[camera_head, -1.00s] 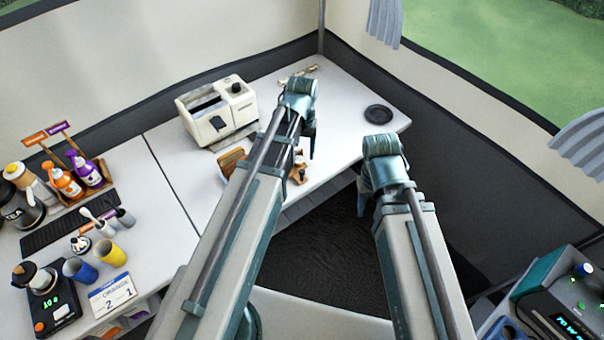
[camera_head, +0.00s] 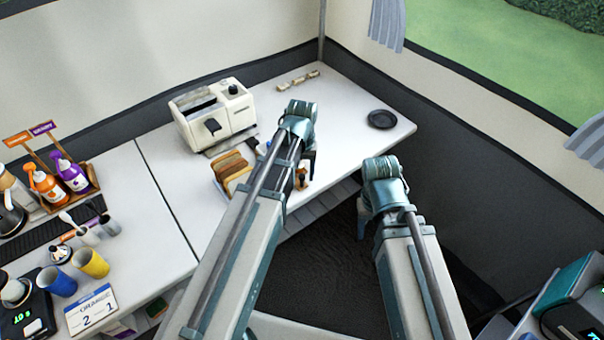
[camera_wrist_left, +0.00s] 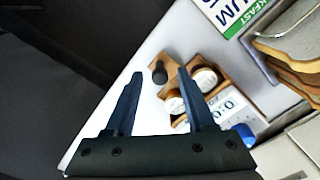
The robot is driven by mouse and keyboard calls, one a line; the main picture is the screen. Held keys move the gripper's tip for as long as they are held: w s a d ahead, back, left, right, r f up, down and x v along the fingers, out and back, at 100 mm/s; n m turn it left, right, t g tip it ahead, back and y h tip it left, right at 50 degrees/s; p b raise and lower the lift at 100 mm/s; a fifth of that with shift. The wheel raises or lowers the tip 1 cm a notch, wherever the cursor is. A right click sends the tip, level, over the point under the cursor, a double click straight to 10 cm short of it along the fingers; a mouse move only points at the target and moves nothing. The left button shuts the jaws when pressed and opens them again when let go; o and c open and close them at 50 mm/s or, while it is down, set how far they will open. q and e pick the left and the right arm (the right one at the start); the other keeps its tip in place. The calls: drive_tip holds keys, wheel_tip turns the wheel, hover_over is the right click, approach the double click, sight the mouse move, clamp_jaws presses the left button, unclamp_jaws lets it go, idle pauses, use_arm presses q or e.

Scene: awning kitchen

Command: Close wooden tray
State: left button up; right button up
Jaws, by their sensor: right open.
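A small wooden tray (camera_wrist_left: 207,99) with round white-topped jars and a dark knob shows in the left wrist view, near the edge of the white counter. In the head view only a bit of brown wood (camera_head: 301,180) shows beside my left arm. My left gripper (camera_wrist_left: 160,75) is open and empty, its fingers apart in front of the tray and its knob. In the head view the left gripper (camera_head: 311,163) is mostly hidden by its own wrist. My right gripper (camera_head: 362,221) is open, off the counter's front edge, mostly hidden by its wrist.
A cream toaster (camera_head: 214,116) and a rack of bread slices (camera_head: 233,171) stand left of my left arm. A black plate (camera_head: 381,119) lies at the counter's right end. Bottles (camera_head: 60,180) and cups (camera_head: 90,263) stand on the left counter. The counter around the plate is clear.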

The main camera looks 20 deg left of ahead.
use_arm(q)
clamp_jaws()
idle(1.2)
